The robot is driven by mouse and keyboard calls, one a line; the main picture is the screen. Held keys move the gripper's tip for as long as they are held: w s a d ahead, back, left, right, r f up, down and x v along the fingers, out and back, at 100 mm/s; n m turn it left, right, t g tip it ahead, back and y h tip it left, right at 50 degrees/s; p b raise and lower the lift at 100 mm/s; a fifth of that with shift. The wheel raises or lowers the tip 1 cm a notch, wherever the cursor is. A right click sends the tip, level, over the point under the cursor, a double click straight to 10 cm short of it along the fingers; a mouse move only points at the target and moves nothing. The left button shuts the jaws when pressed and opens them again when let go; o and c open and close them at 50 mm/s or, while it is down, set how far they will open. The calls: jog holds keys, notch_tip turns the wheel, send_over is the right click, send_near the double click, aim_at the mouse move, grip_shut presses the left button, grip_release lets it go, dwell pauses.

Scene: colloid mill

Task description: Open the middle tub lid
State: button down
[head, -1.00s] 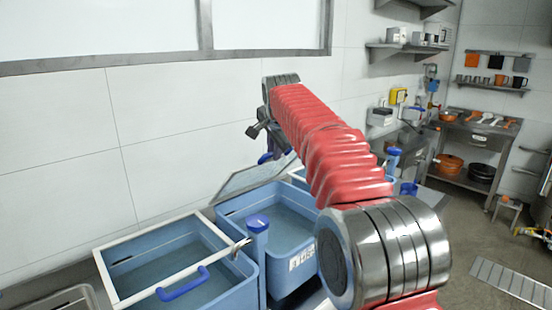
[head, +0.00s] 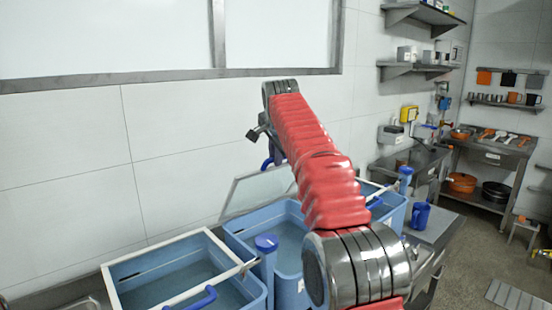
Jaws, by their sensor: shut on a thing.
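The middle tub (head: 283,232) is blue and holds liquid. Its see-through, grey-framed lid (head: 252,192) is raised, tilted up along the tub's wall side. My gripper (head: 267,137) is at the far end of my red arm, beside the lid's upper edge. A blue handle (head: 270,160) shows just below it, and my gripper is shut on this handle. The fingertips are mostly hidden behind my arm, which also covers the right part of the lid and tub.
The left tub (head: 262,292) has a white-framed lid, lying flat, with a blue handle (head: 196,299). Blue-capped posts (head: 266,243) stand by the tubs. The right tub (head: 393,213) is partly behind my arm; a blue mug (head: 420,215) stands right of it. The wall is close behind.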

jog(key=shift+a+f, duration=0.1)
jog(key=shift+f, duration=0.25)
jog(key=c, duration=1.9)
grip_release()
jog(key=shift+w, duration=0.15)
jog(key=shift+c, duration=0.2)
jog(key=shift+o, duration=1.1)
jog(key=shift+r, duration=0.3)
jog(key=v, duration=1.3)
jog(key=shift+s, duration=0.3)
jog(key=shift+r, duration=0.1)
